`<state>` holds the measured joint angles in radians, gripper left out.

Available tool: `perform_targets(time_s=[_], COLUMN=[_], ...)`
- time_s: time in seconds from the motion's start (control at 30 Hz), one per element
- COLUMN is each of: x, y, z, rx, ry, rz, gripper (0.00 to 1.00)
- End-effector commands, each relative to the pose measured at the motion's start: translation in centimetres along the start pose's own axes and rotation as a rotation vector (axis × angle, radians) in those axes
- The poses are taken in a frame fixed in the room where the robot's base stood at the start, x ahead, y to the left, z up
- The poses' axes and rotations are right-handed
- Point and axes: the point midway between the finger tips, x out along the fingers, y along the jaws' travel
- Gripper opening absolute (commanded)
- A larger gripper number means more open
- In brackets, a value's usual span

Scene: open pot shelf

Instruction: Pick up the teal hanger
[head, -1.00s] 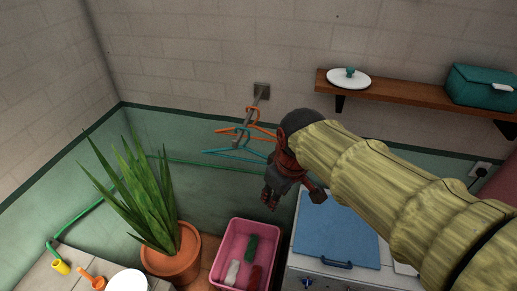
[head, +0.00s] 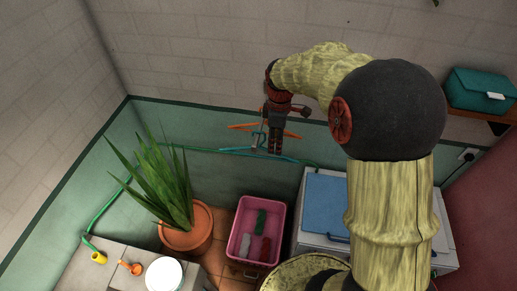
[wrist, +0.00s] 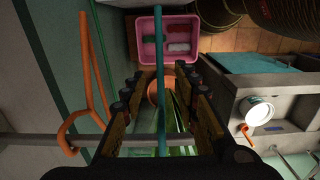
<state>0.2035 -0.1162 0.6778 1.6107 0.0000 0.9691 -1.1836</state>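The teal hanger (head: 236,150) hangs below the wall rod near the back wall, beneath an orange hanger (head: 243,126). My gripper (head: 275,148) points down at the hangers and overlaps the right part of the teal hanger in the head view. In the wrist view, the teal hanger (wrist: 161,65) runs as a thin bar between the fingers of my gripper (wrist: 157,88). The fingers are apart, with a gap on both sides of the bar. The orange hanger also shows at the left of the wrist view (wrist: 84,65). The hanger's hook is mostly hidden.
The metal rod (wrist: 40,141) crosses close to my gripper. Below are a pink crate (head: 235,243) with several items, a potted plant (head: 185,235) and a counter with a blue board (head: 325,205). A wooden shelf (head: 480,114) with a teal box (head: 484,90) is at the right.

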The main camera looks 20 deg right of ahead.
Motion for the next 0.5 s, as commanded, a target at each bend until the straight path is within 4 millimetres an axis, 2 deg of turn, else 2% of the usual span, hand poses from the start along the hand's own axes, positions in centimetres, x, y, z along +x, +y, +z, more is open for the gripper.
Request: perform_targets(time_s=[0.5], x=[6.1], y=[0.0], z=[0.8], rx=[0.002], ry=[-0.001], rz=[-0.002], gripper=[0.30])
